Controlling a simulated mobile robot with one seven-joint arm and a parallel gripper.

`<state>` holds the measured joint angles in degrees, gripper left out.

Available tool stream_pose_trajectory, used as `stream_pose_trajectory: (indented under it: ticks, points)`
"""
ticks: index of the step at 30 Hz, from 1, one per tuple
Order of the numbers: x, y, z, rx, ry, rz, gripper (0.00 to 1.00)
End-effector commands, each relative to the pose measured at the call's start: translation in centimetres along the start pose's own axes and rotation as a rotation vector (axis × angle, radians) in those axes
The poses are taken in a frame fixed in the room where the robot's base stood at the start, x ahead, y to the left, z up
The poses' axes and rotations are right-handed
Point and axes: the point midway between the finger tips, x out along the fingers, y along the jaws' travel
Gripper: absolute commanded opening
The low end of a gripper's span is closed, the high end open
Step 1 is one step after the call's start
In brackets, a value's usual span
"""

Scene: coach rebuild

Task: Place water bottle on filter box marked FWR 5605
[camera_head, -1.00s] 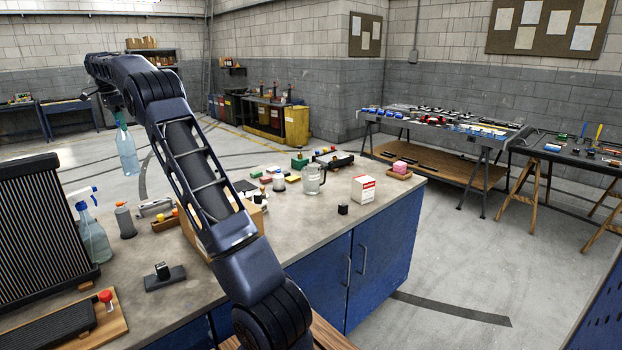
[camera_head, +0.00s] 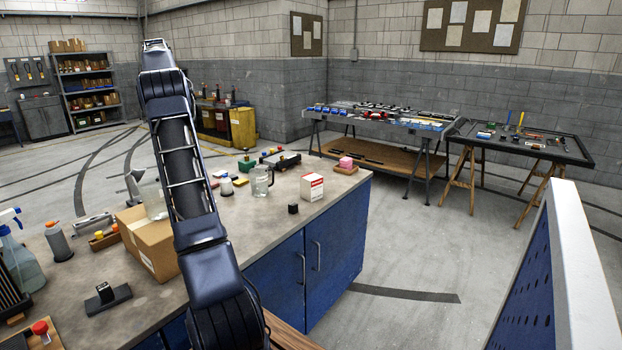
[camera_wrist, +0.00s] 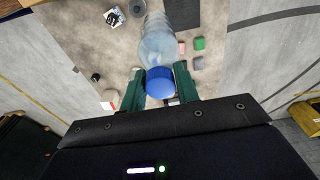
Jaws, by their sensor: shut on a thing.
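The water bottle (camera_wrist: 157,45), clear with a blue cap, is held at its cap end between the green fingers of my gripper (camera_wrist: 159,86) in the wrist view. In the head view the bottle (camera_head: 154,199) shows as a pale, clear shape left of my arm, in front of or above a cardboard box. My gripper is hidden behind my arm there. The cardboard box (camera_head: 152,243) has a small white label. A small white box with red marking (camera_head: 312,187) stands near the bench's right end. I cannot read the lettering on either box, so which is FWR 5605 is unclear.
The bench top (camera_head: 240,222) also bears a spray bottle (camera_head: 20,262), a grey orange-capped bottle (camera_head: 58,241), a glass jug (camera_head: 262,181) and a small black block (camera_head: 293,208). A white-edged blue panel (camera_head: 560,270) stands at right. Bench space before the jug is clear.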

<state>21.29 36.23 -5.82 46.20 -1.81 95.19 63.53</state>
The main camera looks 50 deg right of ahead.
Motion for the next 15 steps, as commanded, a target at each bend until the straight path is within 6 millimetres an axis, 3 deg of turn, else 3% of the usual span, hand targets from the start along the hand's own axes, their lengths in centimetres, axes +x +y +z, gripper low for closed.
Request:
stream_pose_trajectory:
  ticks: [1, 3, 15]
  points:
    - [0.0, 1.2, -2.4, 0.013, 0.001, 0.0, 0.0]
    - [-0.1, 2.6, -5.0, 0.021, 0.001, 0.0, 0.0]
    - [-0.2, 12.7, -19.4, 0.068, 0.004, 0.004, 0.0]
